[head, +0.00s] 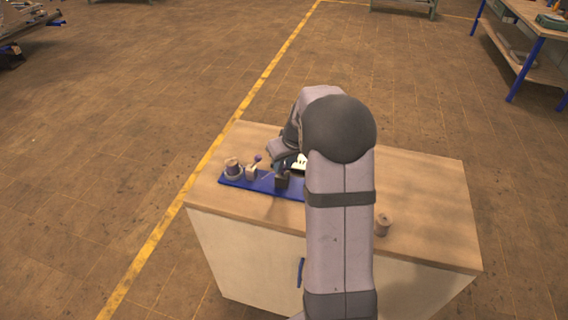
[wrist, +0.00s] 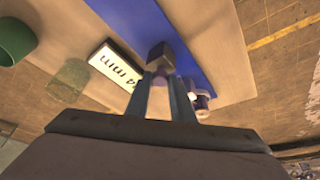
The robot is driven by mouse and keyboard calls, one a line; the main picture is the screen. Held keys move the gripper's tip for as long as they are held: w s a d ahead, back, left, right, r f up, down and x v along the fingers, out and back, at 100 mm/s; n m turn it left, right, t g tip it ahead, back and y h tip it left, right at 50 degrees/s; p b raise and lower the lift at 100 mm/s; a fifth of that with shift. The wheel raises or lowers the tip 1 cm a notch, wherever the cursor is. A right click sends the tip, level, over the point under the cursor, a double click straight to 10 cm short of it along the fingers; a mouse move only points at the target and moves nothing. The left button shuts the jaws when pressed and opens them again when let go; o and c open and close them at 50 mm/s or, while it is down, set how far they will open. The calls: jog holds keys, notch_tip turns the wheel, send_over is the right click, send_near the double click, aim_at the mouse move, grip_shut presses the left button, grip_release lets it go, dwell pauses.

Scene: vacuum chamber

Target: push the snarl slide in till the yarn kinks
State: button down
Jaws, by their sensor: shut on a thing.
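A blue base board (head: 236,181) lies on the bench's left part; it also shows in the wrist view (wrist: 200,50). A dark block (head: 282,181) stands on it, also in the wrist view (wrist: 160,56). My gripper (wrist: 166,84) is shut on a small purplish knob (wrist: 163,73) close against this block, seemingly the snarl slide's knob. The slide's body and its depth are hidden. A spool with purple yarn (head: 232,164) stands at the board's left end; it also shows in the wrist view (wrist: 202,103). I cannot make out any kink in the yarn.
A post with a purple ball (head: 257,159) stands between spool and block. A white plate with dark marks (wrist: 117,67) lies beside the board. A green cup (wrist: 14,40) shows in the wrist view. A loose spool (head: 383,224) stands right of my arm. The bench's right part (head: 430,200) is clear.

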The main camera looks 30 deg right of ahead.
jog(key=shift+w+a, duration=0.55)
jog(key=c, duration=1.5)
grip_release()
jog(key=shift+c, duration=0.2)
jog(key=shift+r, duration=0.15)
jog(key=b+v, duration=0.2)
jog(key=v, duration=0.5)
jog(key=shift+s, duration=0.15)
